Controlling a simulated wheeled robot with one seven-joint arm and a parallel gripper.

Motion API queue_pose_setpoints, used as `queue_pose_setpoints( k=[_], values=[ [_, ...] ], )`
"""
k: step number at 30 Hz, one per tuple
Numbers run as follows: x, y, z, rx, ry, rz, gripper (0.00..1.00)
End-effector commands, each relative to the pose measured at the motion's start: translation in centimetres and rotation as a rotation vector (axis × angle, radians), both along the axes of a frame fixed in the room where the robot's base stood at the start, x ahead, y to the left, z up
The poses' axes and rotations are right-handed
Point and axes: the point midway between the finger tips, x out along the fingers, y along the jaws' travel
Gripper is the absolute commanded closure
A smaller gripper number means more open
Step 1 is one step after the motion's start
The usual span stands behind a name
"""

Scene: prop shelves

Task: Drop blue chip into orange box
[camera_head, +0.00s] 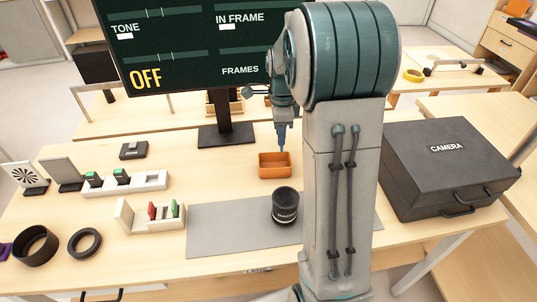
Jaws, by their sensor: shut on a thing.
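The orange box (275,172) is a small open tray on the table, behind the grey mat. My gripper (282,143) points down just above the back right part of the box. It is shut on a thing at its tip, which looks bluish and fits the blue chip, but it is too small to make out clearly. The white chip rack (137,222) at the left holds a red chip (152,211) and a green chip (175,208); no blue chip shows there.
A black lens (285,206) stands on the grey mat (228,228) in front of the box. A dark camera case (445,168) sits at the right. A monitor (195,45) on a stand is behind. Black rings (84,243) and a white holder (125,185) are left.

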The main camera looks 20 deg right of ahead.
Motion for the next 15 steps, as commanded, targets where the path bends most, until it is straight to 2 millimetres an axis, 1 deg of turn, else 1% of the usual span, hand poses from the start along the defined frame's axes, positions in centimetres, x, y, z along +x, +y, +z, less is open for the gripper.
queue_pose_setpoints(
  k=[5,15],
  values=[
    [0.0,0.1,-1.0,0.0,0.001,0.001,0.98],
    [0.0,0.1,-4.9,0.0,0.001,0.001,0.98]
  ],
)
